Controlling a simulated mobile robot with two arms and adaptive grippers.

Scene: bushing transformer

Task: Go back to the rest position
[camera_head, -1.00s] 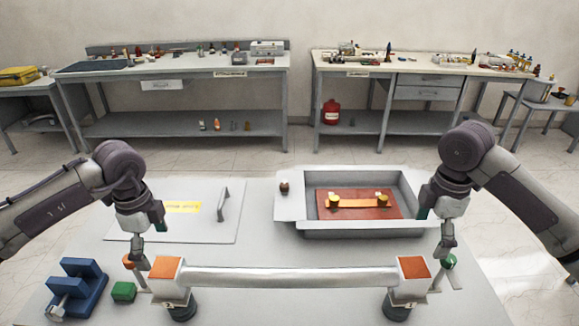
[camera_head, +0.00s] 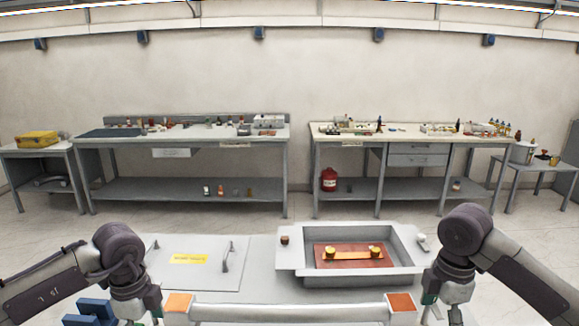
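My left gripper (camera_head: 152,312) is at the bottom left, beside the left orange-topped end of a long light bar (camera_head: 285,313). My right gripper (camera_head: 442,312) is at the bottom right, near the bar's right orange-topped end. The fingertips of both are cut off by the bottom edge, so I cannot tell whether they are open or shut, or whether they touch anything. The bar's lower part is also out of view.
A grey open box (camera_head: 290,261) holds a red-brown plate with an orange bar. A flat panel (camera_head: 215,278) with a yellow label and handle lies left of it. A blue fixture (camera_head: 92,312) is at the bottom left. Workbenches (camera_head: 180,136) stand behind, across clear floor.

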